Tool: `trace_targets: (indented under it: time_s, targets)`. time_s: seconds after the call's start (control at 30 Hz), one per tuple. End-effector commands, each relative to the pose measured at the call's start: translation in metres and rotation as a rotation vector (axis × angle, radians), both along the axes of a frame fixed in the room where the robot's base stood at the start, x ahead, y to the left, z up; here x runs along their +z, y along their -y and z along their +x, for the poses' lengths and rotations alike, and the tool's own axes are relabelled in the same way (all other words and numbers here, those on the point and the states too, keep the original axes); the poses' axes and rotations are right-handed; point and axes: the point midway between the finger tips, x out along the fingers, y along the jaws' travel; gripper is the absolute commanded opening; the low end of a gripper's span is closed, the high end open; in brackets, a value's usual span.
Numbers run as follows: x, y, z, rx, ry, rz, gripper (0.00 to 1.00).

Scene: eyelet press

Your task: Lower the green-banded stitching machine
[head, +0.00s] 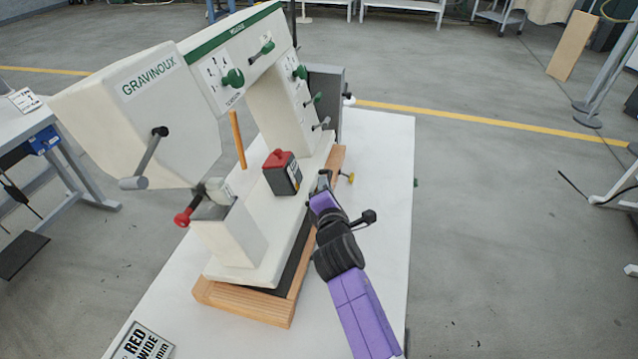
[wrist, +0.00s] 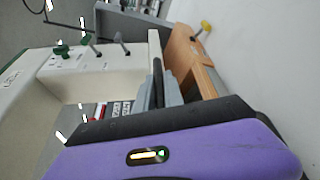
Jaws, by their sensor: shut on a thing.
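The cream stitching machine (head: 240,258) has a green band (head: 232,32) along its top and the name GRAVINOUX on its head. It stands over a wooden base (head: 245,303), with a dark gap between the machine's bed and the wood on the near right side. My gripper (head: 322,183) is at the right long edge of the bed. In the wrist view, my gripper's grey fingers (wrist: 158,92) are closed around the bed's thin edge (wrist: 154,50), beside the wooden base (wrist: 183,55). The fingertips are partly hidden in the head view.
A yellow knob (head: 350,177) sticks out from the wooden base. The white table (head: 385,200) is clear on the right. A sign (head: 143,343) lies at its near left.

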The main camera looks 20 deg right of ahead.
Motion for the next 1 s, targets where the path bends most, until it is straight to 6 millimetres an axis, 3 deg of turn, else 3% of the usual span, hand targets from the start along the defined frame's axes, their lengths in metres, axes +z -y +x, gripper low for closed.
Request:
trace_targets:
  time_s: [0.03, 0.3, 1.0]
  targets:
    - [-0.013, 0.005, -0.003, -0.008, 0.002, 0.018, 0.0]
    - [-0.026, 0.009, -0.006, -0.005, 0.014, 0.028, 0.0]
    - [-0.034, 0.01, -0.007, -0.003, 0.015, 0.028, 0.0]
